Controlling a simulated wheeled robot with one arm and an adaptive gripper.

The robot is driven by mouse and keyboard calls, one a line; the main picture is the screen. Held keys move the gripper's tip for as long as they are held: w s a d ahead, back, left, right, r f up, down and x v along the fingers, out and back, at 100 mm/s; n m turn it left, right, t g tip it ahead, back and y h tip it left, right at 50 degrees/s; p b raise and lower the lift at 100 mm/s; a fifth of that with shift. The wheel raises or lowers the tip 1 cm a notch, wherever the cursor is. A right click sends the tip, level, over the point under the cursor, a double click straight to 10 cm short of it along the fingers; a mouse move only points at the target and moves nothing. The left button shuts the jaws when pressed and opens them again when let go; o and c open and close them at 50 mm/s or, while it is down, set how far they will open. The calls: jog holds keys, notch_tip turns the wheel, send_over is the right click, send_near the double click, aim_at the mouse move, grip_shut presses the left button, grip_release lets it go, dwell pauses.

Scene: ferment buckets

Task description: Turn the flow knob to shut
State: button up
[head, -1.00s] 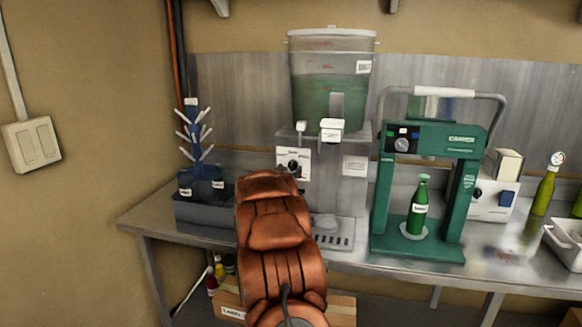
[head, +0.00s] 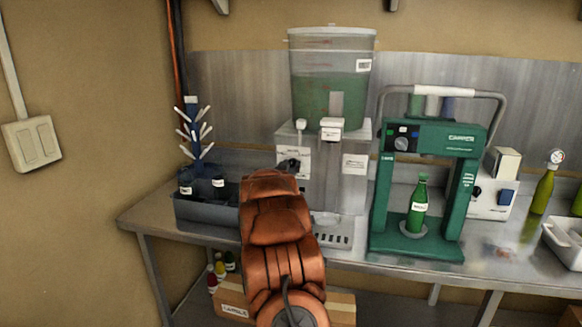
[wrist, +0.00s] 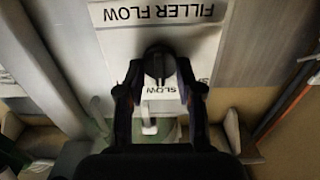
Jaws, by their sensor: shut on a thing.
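The black flow knob (wrist: 157,64) is on a white panel headed "FILLER FLOW", which appears upside down in the wrist view. A "SLOW" mark shows just below the knob there. My gripper (wrist: 160,75) has one dark finger on each side of the knob and is shut on it. The knob's grip bar looks roughly upright in that view; which end points to a mark is unclear. In the head view, the panel (head: 285,155) is on the front of the grey filler (head: 330,187), and my orange arm hides its lower part and most of the gripper.
A clear tank of green liquid (head: 330,90) sits on the filler. A blue bottle tree (head: 194,143) stands at the left, above a dark crate (head: 205,210). A green capper (head: 463,190) holding a green bottle (head: 418,207) stands to the right.

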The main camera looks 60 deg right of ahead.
jog(key=shift+c, duration=1.3)
jog(key=shift+r, duration=0.1)
jog(key=shift+p, duration=0.45)
jog(key=shift+r+n+p, duration=0.15)
jog(key=shift+n+p, duration=0.25)
jog(key=n+p, duration=0.2)
jog(key=p, duration=0.1)
jog(key=shift+w+r, duration=0.1)
jog(key=shift+r, duration=0.05)
jog(key=n+p, duration=0.3)
jog(key=shift+a+p, duration=0.1)
jog(key=shift+p, duration=0.2)
jog(key=shift+w+f+n+p, duration=0.1)
jog(key=shift+f+n+p, duration=0.05)
jog(key=shift+n+p, duration=0.55)
jog(key=shift+f+n+p, duration=0.1)
jog(key=shift+n+p, duration=0.25)
jog(key=shift+n, duration=0.55)
